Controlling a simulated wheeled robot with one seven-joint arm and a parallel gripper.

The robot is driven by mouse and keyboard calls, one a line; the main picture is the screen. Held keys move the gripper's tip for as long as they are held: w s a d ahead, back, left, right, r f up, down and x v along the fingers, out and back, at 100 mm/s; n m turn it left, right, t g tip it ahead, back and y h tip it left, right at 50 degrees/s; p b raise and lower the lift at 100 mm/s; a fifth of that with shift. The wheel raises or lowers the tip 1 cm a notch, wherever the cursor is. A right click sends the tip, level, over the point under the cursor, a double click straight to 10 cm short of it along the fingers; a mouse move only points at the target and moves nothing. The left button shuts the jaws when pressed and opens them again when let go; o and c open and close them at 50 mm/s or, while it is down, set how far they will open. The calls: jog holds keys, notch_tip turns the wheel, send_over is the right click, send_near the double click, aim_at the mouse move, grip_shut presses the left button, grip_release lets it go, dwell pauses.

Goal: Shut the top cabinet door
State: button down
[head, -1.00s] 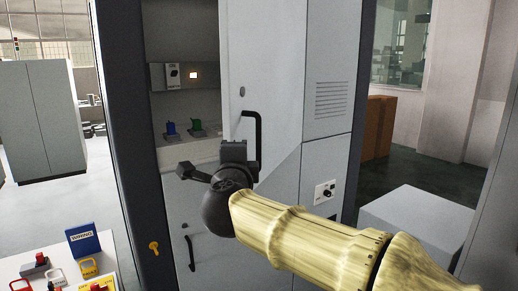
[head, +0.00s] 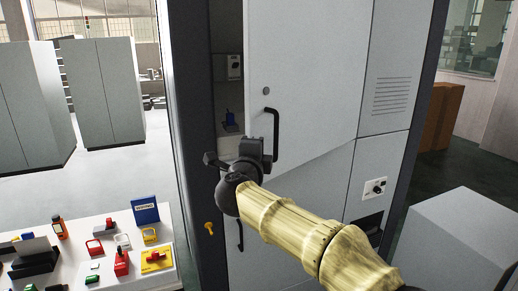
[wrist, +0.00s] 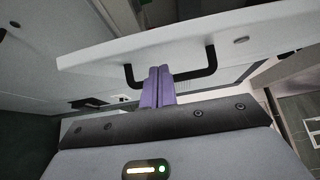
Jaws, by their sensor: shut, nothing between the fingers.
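The top cabinet door (head: 310,70) is light grey with a black bar handle (head: 274,135) near its left edge. It stands partly open, with a narrow strip of the cabinet's inside (head: 228,95) showing to its left. In the wrist view the door (wrist: 190,40) crosses the upper part, with its handle (wrist: 209,62) below its edge. My gripper (wrist: 158,72) has purple fingers closed together, overlapping the handle bar in the picture; I cannot tell whether they touch it. In the head view my gripper (head: 256,150) is beside the handle, its fingertips unclear.
A table (head: 102,218) with lockout items stands at the lower left. A grey box (head: 460,225) stands at the right. Open floor lies at the left.

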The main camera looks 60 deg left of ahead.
jog(key=w+d+b, duration=0.1)
jog(key=d+b, duration=0.3)
jog(key=s+a+b, duration=0.1)
jog(key=s+b, duration=0.1)
jog(key=s, duration=0.7)
jog(key=shift+s+b, duration=0.35)
jog(key=shift+s, duration=0.05)
jog(key=shift+s, duration=0.1)
